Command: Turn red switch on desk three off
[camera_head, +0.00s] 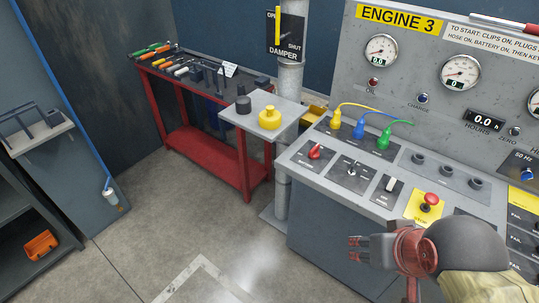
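The Engine 3 desk (300,158) stands at the right, with a grey sloped top. A red switch (315,152) sits on a dark plate at the left of its top, below the yellow plug. Its exact setting is too small to read. My gripper (356,248) is at the lower right, in front of the desk and below the switch in the picture, pointing left. It is apart from the switch and no object shows in it. Its fingers appear near each other, and I cannot tell how far they are parted.
A red mushroom button (430,200) on a yellow plate is near my arm. A key switch (351,168) and a white-handled switch (391,186) lie between. Yellow, blue and green plugs (360,128) stand behind. A red tool bench (205,154) is left; floor (180,240) is clear.

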